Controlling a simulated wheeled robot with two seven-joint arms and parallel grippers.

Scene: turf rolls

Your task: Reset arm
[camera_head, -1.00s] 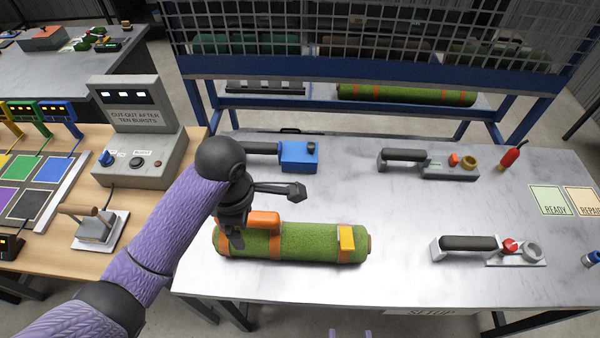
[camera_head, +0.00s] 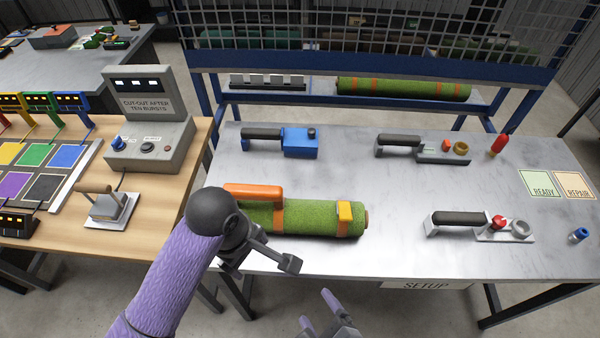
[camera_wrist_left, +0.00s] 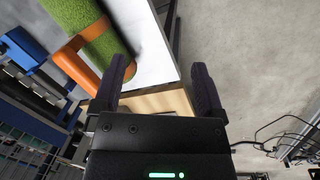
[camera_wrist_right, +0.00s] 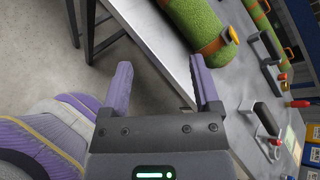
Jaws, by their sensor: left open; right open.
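My left gripper (camera_head: 262,262) is open and empty at the front left edge of the metal table, in front of the green turf roll (camera_head: 310,218). The roll lies on the table with orange bands, an orange handle (camera_head: 253,192) and a yellow block (camera_head: 345,211) on it. My left arm hides part of its left end. In the left wrist view the open fingers (camera_wrist_left: 160,88) hold nothing, with the roll (camera_wrist_left: 98,40) beyond. My right gripper (camera_head: 330,310) is low in front of the table. Its open fingers (camera_wrist_right: 160,88) are empty in the right wrist view.
A blue-ended tool (camera_head: 300,142) and two grey-handled tools (camera_head: 440,150) (camera_head: 470,222) lie on the table (camera_head: 400,190). A grey control box (camera_head: 150,145) stands on the wooden bench at left. A mesh-fronted rack (camera_head: 380,50) stands behind. Floor in front is clear.

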